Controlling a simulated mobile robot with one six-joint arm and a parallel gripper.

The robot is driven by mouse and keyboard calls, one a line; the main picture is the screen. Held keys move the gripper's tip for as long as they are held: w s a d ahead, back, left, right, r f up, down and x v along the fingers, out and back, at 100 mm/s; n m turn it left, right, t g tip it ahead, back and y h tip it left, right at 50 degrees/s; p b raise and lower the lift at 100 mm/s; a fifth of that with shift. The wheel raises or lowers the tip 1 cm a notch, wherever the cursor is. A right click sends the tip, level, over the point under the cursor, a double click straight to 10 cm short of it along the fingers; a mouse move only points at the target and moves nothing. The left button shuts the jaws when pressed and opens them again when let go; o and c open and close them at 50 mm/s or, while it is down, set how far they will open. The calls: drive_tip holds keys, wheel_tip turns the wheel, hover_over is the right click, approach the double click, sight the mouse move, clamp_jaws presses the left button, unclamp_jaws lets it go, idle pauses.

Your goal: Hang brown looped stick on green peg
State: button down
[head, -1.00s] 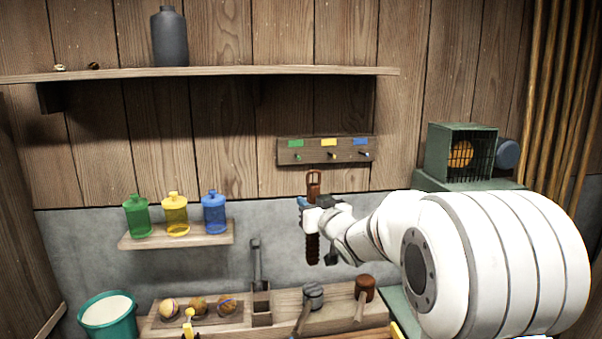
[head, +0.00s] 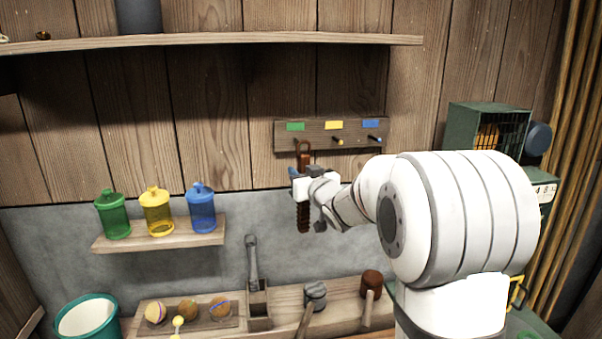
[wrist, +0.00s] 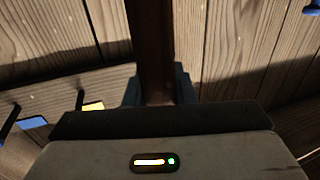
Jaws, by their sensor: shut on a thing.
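The brown looped stick (head: 303,217) is upright, with its loop (head: 303,147) at the top and a dark ridged lower end. My gripper (head: 304,187) is shut on its middle. The loop is at the lower edge of the peg board, in front of the green peg (head: 296,140) or just below it. I cannot tell the depth between loop and peg. In the wrist view the stick's brown shaft (wrist: 153,45) stands between the fingers (wrist: 158,88); the loop and the green peg do not show there.
The peg board (head: 313,133) also has a yellow peg (head: 338,141) and a blue peg (head: 374,138) to the right. A long shelf (head: 220,42) runs above. A small shelf (head: 165,238) with green, yellow and blue bottles is at left. Mallets and balls lie on the bench below.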

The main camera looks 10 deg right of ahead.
drive_tip(key=shift+w+f+p, duration=0.25)
drive_tip(key=shift+w+p, duration=0.05)
drive_tip(key=shift+w, duration=1.1)
drive_tip(key=shift+w+f+p, duration=0.25)
drive_tip(key=shift+w+p, duration=0.05)
drive_tip(key=shift+w, duration=1.1)
drive_tip(key=shift+w+f+p, duration=0.25)
drive_tip(key=shift+w+p, duration=0.05)
drive_tip(key=shift+w, duration=1.1)
